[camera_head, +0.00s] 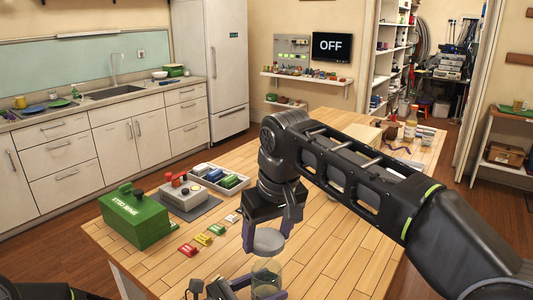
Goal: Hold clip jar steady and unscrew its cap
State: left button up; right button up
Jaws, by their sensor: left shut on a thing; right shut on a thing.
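The clip jar (266,274) is a clear, upright jar near the front edge of the wooden table. My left gripper (262,286), the lower one, is shut on the jar's body. The jar's bottom and part of the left gripper are cut off by the picture's lower edge.
A green metal box (137,217) stands at the table's left, beside a grey device with a red knob (183,191) and a tray of coloured items (222,179). Small red, yellow and green packets (203,239) lie left of the jar. A bottle (410,124) stands at the far end.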

pick_arm(q)
jog(key=o, duration=1.6)
jog(key=shift+o, duration=0.2)
jog(key=v, duration=1.1)
jog(key=shift+s+a, duration=0.1)
jog(key=shift+a, duration=0.05)
jog(key=shift+s+a, duration=0.25)
jog(key=shift+a, duration=0.05)
jog(key=shift+f, duration=0.1)
